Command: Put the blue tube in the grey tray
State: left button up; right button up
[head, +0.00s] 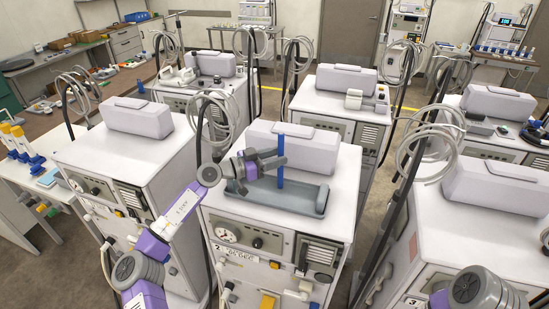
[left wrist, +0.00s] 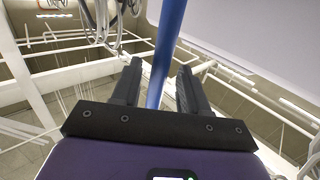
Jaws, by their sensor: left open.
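The blue tube (head: 281,172) stands upright in the head view, with its lower end at the grey tray (head: 312,208). The tray is long and shallow and lies on top of the middle white machine. I cannot tell whether the tube's lower end touches the tray floor. My left gripper (head: 270,162) is at the tube, above the tray's left part. In the left wrist view the tube (left wrist: 168,38) passes between the two dark fingers (left wrist: 160,72), with a gap on each side. The left gripper is open. My right gripper is out of view.
A pale rounded box (head: 308,148) sits behind the tray on the same machine. Other white machines stand on both sides and behind, with coiled hoses on poles close by. A side table (head: 25,185) at the left holds blue and yellow items.

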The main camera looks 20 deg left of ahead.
pick_arm(q)
jog(key=b+v, duration=0.2)
jog(key=v, duration=1)
